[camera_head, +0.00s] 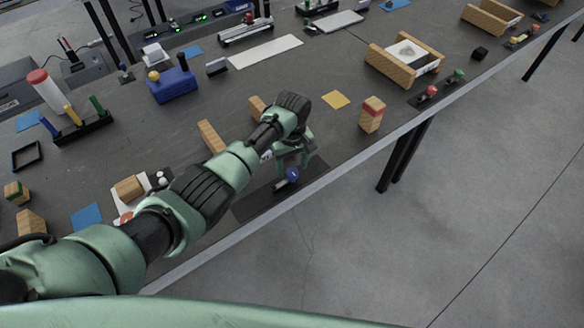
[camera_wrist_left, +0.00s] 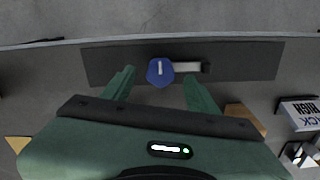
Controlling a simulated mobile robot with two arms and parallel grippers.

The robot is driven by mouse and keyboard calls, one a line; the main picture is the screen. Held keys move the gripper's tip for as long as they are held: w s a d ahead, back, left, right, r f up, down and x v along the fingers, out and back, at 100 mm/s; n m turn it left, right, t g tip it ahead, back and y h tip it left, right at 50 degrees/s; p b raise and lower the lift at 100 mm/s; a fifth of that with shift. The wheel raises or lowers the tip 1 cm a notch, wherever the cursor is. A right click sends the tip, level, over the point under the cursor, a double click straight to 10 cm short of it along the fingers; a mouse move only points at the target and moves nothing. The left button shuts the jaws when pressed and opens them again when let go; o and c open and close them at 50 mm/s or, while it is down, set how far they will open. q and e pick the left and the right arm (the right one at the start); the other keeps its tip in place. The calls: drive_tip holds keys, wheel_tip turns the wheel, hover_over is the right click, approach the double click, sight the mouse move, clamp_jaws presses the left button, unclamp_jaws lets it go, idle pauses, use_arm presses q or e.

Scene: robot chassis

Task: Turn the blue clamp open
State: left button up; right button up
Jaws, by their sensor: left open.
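The blue clamp (camera_head: 292,174) is a small round blue knob on a dark base plate (camera_head: 252,208) near the table's front edge. In the left wrist view the blue clamp (camera_wrist_left: 160,72) has a pale mark on top, and a light bar (camera_wrist_left: 188,67) with a dark end extends to its right. My left gripper (camera_head: 291,166) is right above the clamp, pointing down. In the left wrist view the left gripper (camera_wrist_left: 158,85) is open, with one finger on each side of the clamp and apart from it. My right gripper is not in view.
Wooden blocks (camera_head: 211,136) lie behind my arm. The table's front edge (camera_head: 330,160) runs close by the clamp, with open floor beyond.

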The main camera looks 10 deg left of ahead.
sight(292, 172)
use_arm(q)
wheel_tip(292, 172, up, 6)
drive_tip(key=shift+f, duration=0.15)
idle(0.5)
